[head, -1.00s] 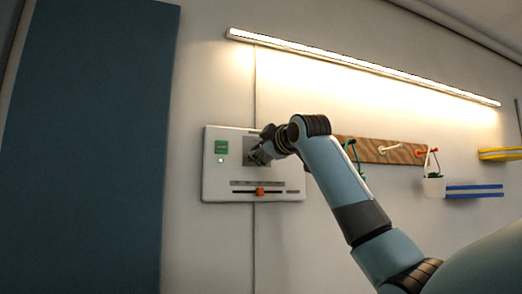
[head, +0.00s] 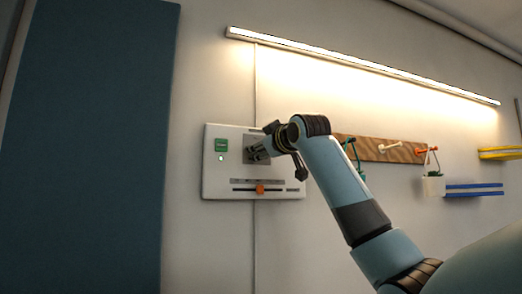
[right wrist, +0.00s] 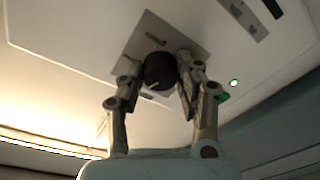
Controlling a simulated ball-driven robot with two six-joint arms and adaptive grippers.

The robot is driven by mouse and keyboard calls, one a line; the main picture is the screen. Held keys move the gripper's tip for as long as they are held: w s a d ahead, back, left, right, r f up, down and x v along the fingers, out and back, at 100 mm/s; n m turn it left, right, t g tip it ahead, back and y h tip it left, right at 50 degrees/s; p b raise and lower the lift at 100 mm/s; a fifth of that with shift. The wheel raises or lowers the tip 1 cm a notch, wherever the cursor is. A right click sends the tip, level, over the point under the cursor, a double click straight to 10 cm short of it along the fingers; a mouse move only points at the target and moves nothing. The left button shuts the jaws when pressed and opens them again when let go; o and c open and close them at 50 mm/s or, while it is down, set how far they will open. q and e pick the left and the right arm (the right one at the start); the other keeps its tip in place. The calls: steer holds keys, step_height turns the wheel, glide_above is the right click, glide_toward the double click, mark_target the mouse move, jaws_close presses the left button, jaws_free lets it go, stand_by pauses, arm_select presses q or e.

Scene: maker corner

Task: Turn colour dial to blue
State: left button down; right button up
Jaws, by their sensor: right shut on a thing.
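The white control panel (head: 222,183) is on the wall, left of my right arm. Its colour dial is a round black knob (right wrist: 160,70) with a pale pointer line, on a grey square plate (right wrist: 152,32). My right gripper (right wrist: 165,74) is shut on the knob, one finger on each side. In the head view my right gripper (head: 254,153) covers the dial, so the knob is hidden there. The colour marks around the dial cannot be read. My left gripper is not in view.
The panel also has a green label (head: 221,145), a small lit green lamp (head: 221,158) and an orange slider (head: 260,189). A strip light (head: 360,66) glows warm white above. A wooden peg rail (head: 385,150) with hanging things is at the right.

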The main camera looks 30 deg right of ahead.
steer(key=m+h+b, duration=0.1)
steer(key=m+b, duration=0.3)
steer(key=m, duration=0.4)
steer(key=m+b, duration=0.3)
steer(key=m, duration=0.6)
steer(key=m+h+b, duration=0.1)
steer(key=m+b, duration=0.3)
steer(key=m, duration=0.5)
steer(key=shift+f+h+b, duration=0.3)
steer(key=shift+f, duration=0.05)
steer(key=m+b, duration=0.2)
steer(key=m, duration=0.4)
steer(key=m+g+b, duration=0.1)
steer(key=m+b, duration=0.2)
steer(key=m, duration=0.4)
steer(key=shift+w+a+g+b, duration=0.1)
steer(key=shift+g+b, duration=0.2)
steer(key=shift+b, duration=0.05)
steer(key=shift+m, duration=0.4)
